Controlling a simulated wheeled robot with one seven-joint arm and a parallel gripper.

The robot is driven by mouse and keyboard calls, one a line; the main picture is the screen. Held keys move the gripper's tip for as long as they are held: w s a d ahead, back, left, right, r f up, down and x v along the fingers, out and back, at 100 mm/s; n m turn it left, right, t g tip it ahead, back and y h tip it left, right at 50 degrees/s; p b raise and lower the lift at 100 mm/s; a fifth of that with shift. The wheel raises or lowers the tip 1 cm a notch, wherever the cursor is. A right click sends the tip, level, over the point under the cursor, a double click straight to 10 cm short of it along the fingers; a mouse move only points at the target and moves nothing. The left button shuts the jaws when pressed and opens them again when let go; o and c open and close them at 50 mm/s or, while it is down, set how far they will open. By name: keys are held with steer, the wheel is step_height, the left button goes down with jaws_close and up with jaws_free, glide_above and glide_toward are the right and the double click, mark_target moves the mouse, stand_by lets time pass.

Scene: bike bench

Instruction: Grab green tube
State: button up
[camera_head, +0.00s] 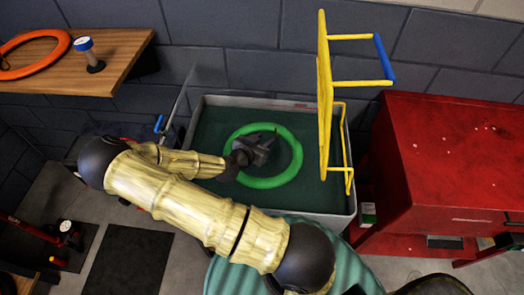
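The green tube (290,165) is a bright green ring lying in a grey bin of dark green water or lining. My gripper (262,141) is dark grey and hangs over the inside of the ring, near its upper left part. From this view I cannot tell whether the fingers are open or touch the tube.
The grey bin (350,206) has raised walls around the tube. A yellow rack (325,95) with a blue handle stands at its right side. A red cabinet (450,150) is further right. A wooden shelf (115,60) at upper left holds an orange ring (62,42).

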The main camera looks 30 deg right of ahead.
mark_target(277, 134)
steer(key=p+x, duration=0.1)
steer(key=x, duration=0.5)
steer(key=shift+d, duration=0.2)
steer(key=shift+w, duration=0.1)
steer(key=p+x, duration=0.1)
steer(key=x, duration=0.4)
steer(key=shift+w+p, duration=0.2)
steer(key=shift+p, duration=0.1)
steer(key=c, duration=0.7)
steer(key=shift+w, duration=0.1)
